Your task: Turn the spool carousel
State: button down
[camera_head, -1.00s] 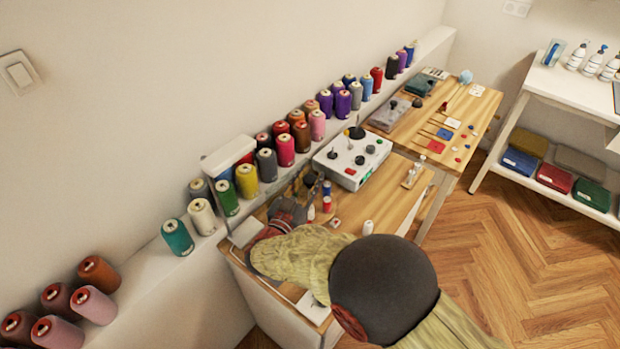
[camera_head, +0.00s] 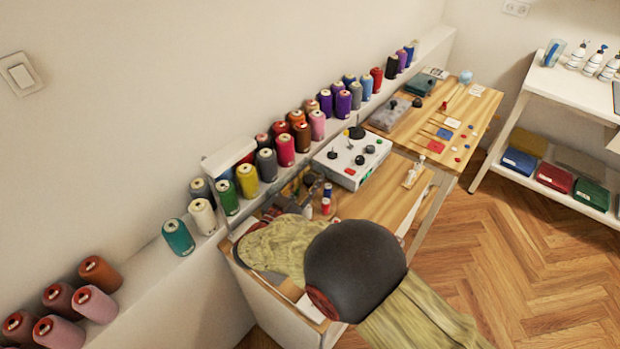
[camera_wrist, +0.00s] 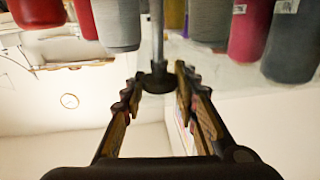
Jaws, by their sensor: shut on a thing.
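The spool carousel is mostly hidden behind my arm in the head view. Small red and blue spools (camera_head: 326,204) show beside my gripper (camera_head: 291,204), on the near wooden table. In the wrist view, a thin grey post (camera_wrist: 157,35) ends in a dark knob (camera_wrist: 158,80). My gripper (camera_wrist: 157,86) has its two fingers on either side of this knob and is shut on it.
A white control box (camera_head: 350,158) with knobs stands right behind the carousel area. Large thread cones (camera_head: 246,181) line the wall ledge on the left. A second table (camera_head: 470,115) with small cards and tools stands farther back. Open floor lies to the right.

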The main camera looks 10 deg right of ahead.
jog(key=c, duration=1.4)
grip_release()
jog(key=shift+s, duration=0.1)
jog(key=v, duration=1.2)
